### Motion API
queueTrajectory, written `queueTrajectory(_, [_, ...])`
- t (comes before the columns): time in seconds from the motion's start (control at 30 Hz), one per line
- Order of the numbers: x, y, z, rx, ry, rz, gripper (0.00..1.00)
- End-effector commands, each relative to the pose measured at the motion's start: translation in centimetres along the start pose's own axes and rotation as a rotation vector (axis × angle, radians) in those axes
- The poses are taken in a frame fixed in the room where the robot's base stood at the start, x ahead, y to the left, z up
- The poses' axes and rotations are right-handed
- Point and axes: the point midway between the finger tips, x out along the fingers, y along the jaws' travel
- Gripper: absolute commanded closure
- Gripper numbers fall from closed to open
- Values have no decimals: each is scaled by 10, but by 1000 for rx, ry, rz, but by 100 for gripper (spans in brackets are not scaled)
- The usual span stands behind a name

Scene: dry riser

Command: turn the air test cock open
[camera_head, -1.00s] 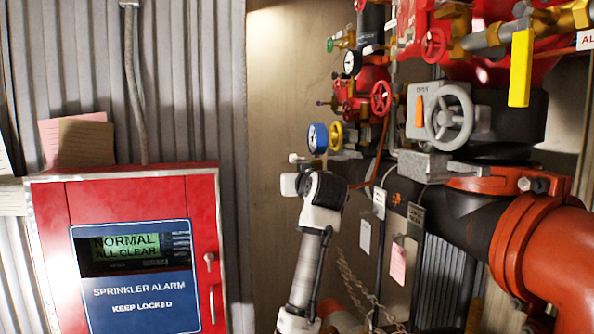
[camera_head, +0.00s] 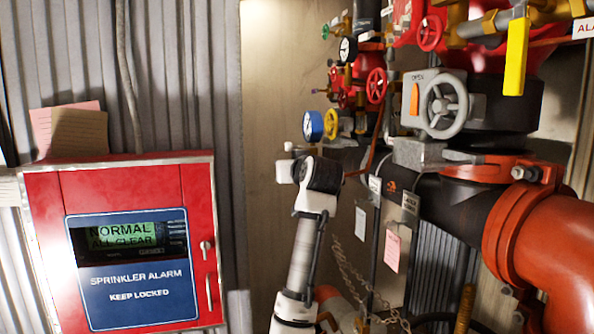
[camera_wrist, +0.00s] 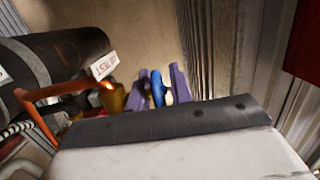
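A small cock with a long orange-red lever (camera_wrist: 52,92) and a brass body (camera_wrist: 113,98) shows at the left of the wrist view. A white tag (camera_wrist: 104,66) beside it seems to read TEST, upside down. I take it for the air test cock. In the head view its thin orange lever (camera_head: 377,150) slants down towards my wrist. My gripper (camera_wrist: 160,82) has two lavender fingers standing apart, to the right of the cock and not on the lever. A blue-rimmed part shows between them; I cannot tell contact. My wrist hides the fingers in the head view.
A grey handwheel (camera_head: 443,105), red handwheels (camera_head: 376,86) and a yellow lever (camera_head: 516,57) crowd the right. A dark pipe (camera_wrist: 70,62) borders the cock. The red alarm cabinet (camera_head: 195,190) stands left.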

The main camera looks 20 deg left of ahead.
Motion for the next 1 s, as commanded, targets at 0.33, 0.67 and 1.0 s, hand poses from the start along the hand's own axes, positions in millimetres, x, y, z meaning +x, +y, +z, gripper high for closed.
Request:
queueTrajectory(0.33, [-67,1,4,-2,7,3,78])
queueTrajectory(0.67, [-125,0,2,-1,3,2,78])
queueTrajectory(1.0, [-135,0,0,-1,1,1,78])
